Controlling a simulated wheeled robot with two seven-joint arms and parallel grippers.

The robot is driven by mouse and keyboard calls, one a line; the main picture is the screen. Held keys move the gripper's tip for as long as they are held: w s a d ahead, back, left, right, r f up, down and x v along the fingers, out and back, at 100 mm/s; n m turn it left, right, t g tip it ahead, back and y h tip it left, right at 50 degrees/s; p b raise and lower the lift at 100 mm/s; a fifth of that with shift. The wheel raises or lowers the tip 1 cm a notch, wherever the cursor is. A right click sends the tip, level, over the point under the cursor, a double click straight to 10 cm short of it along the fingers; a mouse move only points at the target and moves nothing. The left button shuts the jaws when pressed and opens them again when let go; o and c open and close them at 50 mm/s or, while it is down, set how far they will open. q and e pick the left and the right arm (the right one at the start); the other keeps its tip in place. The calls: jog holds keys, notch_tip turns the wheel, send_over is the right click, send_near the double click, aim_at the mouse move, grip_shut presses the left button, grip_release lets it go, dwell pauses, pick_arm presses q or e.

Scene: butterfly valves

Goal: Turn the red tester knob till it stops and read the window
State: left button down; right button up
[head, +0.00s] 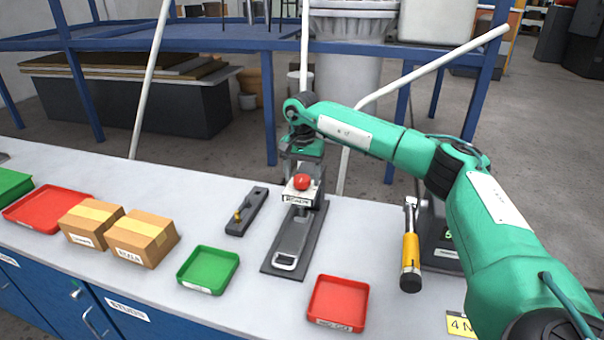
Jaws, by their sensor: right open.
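The red tester knob (302,182) sits on top of a small light tester block. The block has a white label (297,199) on its front, whose small text I cannot read for sure. The tester stands at the back of a dark base plate (271,267) with a grey handled piece on it. My right gripper (302,167) is open and points down just above and behind the knob. I cannot tell whether its fingers touch the knob. No reading window can be clearly made out. My left gripper is out of view.
A grey fixture (246,212) lies left of the tester, a yellow-handled wrench (411,262) right of it. A green tray (208,270), a red tray (338,303) and cardboard boxes (142,238) stand nearer the front. My right arm spans the bench's right side.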

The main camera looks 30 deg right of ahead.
jog(key=shift+c, duration=1.2)
jog(key=c, duration=0.7)
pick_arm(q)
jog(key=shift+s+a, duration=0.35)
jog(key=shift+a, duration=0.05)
